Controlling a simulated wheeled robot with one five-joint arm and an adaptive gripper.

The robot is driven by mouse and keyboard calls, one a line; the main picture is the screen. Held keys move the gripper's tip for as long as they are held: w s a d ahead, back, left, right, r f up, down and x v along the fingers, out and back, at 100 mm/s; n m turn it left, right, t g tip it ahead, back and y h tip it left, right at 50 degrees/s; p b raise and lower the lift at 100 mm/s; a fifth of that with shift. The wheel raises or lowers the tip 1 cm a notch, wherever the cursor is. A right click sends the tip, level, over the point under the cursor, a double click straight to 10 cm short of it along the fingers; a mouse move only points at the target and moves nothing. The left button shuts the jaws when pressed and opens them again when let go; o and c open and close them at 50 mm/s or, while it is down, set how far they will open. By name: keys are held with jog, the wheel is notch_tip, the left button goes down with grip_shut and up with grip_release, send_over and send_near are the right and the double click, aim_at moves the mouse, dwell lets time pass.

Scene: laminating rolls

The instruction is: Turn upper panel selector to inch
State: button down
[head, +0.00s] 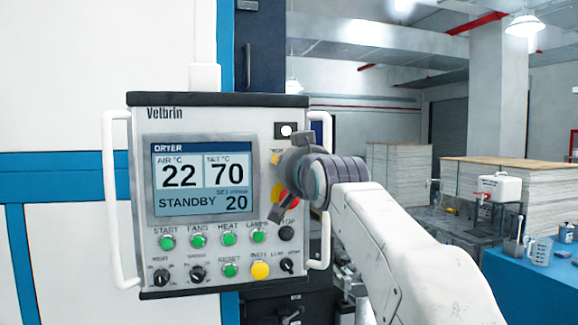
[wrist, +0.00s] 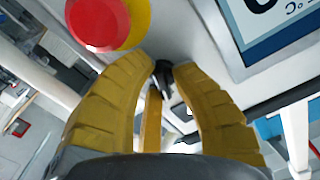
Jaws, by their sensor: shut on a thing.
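The grey control panel (head: 210,118) faces me in the head view, with a lit display (head: 205,172) reading 22, 70 and STANDBY 20. My gripper (head: 278,160) is at the panel's right side, beside the display, and hides the upper selector there. In the wrist view my gripper's yellow fingers (wrist: 163,80) close on a small dark knob, the upper selector (wrist: 162,68). Its pointer direction and position marks cannot be read.
A red stop button on a yellow base (wrist: 97,22) is close beside the fingers. Green buttons (head: 198,240), a yellow button (head: 260,270) and small black selectors (head: 197,275) line the lower panel. White handles (head: 120,200) flank it. A blue table (head: 535,280) stands right.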

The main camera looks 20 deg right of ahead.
jog(key=c, duration=1.2)
grip_release()
jog(key=shift+s, duration=0.1)
jog(key=s, duration=1.1)
jog(key=shift+s, duration=0.4)
